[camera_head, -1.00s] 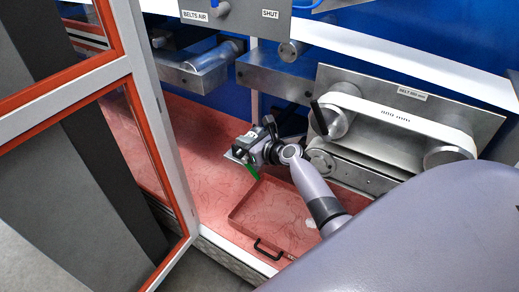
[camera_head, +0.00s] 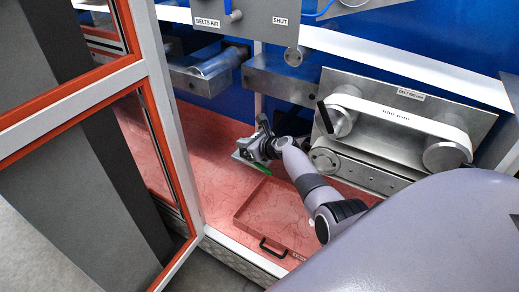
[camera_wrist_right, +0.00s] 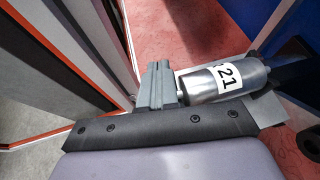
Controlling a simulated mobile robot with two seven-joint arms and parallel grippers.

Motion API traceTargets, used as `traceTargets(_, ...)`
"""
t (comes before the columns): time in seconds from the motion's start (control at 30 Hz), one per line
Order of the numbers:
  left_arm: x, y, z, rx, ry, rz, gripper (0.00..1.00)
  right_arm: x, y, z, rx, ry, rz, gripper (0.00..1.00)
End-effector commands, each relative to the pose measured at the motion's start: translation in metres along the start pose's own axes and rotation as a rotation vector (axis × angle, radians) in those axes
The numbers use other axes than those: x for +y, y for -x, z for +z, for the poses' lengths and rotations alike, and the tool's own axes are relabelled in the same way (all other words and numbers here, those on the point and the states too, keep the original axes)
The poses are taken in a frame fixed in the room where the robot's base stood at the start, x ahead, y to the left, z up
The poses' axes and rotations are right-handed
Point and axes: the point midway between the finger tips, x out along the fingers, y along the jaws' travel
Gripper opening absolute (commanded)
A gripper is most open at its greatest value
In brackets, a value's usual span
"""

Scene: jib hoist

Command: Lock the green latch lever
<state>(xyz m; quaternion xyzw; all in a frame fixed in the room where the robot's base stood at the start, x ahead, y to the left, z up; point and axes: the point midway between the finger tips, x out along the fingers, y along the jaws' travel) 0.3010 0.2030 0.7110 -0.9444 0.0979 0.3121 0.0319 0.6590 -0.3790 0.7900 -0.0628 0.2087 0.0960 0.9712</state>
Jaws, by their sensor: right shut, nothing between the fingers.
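The green latch lever (camera_head: 258,171) shows as a narrow green strip just below my right gripper (camera_head: 246,149) in the head view, above the red floor. The gripper and wrist partly cover its surroundings. In the right wrist view my right gripper (camera_wrist_right: 158,72) has its grey fingers together with nothing between them. A metal cylinder (camera_wrist_right: 218,80) marked 21 lies close beside the fingers; I cannot tell whether they touch. The green lever does not show in the wrist view. My left gripper is not in view.
A red tray (camera_head: 248,232) with a black handle (camera_head: 272,248) lies at the front. A belt unit (camera_head: 395,115) stands to the right of my forearm. A white door frame with orange trim (camera_head: 172,130) stands at the left. Red floor between door and gripper is clear.

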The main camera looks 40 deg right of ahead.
Motion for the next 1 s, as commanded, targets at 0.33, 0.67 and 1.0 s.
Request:
traceTargets(0.33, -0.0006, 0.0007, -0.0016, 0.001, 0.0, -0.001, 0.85, -0.0056, -0.0006, -0.0017, -0.002, 0.0, -0.001, 0.0)
traceTargets(0.67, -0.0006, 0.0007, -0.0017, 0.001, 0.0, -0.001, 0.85, -0.0058, -0.0007, -0.0017, -0.002, 0.0, -0.001, 0.0)
traceTargets(1.0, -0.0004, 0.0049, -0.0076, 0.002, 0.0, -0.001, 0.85, -0.0049, 0.0016, 0.0048, -0.003, 0.0, -0.001, 0.0)
